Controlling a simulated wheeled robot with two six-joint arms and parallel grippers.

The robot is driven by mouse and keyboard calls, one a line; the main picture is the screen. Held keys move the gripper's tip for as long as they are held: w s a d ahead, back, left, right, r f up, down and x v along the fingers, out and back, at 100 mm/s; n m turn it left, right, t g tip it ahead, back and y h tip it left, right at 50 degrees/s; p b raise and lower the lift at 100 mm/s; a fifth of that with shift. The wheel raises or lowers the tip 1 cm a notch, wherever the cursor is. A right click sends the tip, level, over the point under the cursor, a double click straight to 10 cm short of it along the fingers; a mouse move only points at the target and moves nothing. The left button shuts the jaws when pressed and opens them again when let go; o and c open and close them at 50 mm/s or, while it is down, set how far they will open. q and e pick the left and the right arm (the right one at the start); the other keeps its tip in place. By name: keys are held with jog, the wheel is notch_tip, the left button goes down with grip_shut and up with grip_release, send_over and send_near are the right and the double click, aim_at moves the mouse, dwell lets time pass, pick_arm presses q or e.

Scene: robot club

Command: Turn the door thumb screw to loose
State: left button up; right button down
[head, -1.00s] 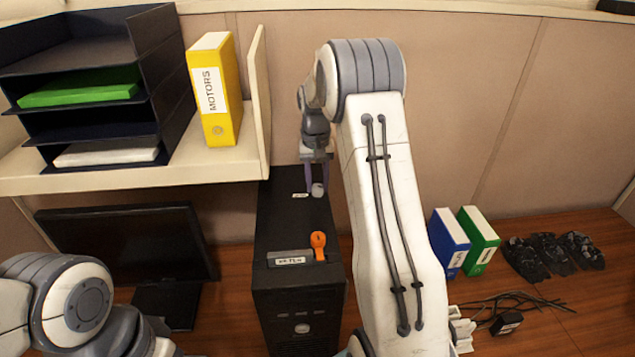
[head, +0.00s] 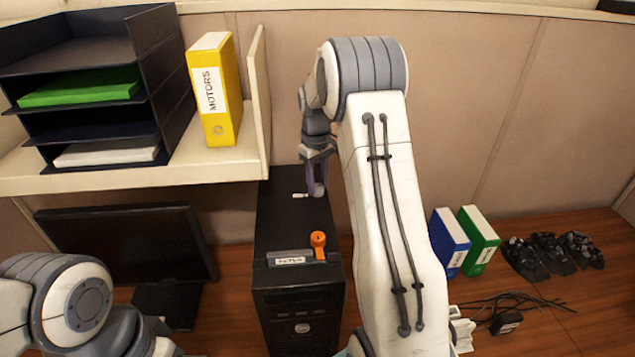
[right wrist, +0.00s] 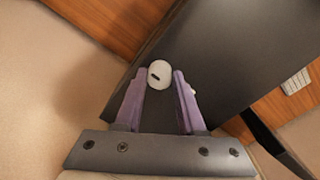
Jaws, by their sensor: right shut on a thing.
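The door thumb screw (right wrist: 159,74) is a pale round knob with a short dark slot, on the top rear of the black computer tower (head: 283,222). My right gripper (head: 317,190) points down at it, and its purple fingers are closed on the knob's two sides. The right wrist view shows the knob between the fingertips (right wrist: 160,80). In the head view the fingers largely cover the knob. A small white mark (head: 300,196) lies just left of it. My left gripper is out of view; only part of the left arm shows at lower left.
An orange lever (head: 318,244) and a labelled grey strip (head: 289,260) sit at the tower's front top edge. A shelf (head: 258,100) with a yellow binder (head: 214,90) stands close on the left. A monitor (head: 125,245) is below it. Blue and green binders (head: 478,240) stand right of my arm.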

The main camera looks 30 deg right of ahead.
aim_at(317, 186)
jog(key=shift+d, duration=0.1)
dwell(0.4)
jog(key=c, duration=0.5)
grip_release()
jog(key=shift+r, duration=0.35)
notch_tip(317, 186, up, 10)
jog(key=b, duration=0.3)
jog(key=shift+f, duration=0.1)
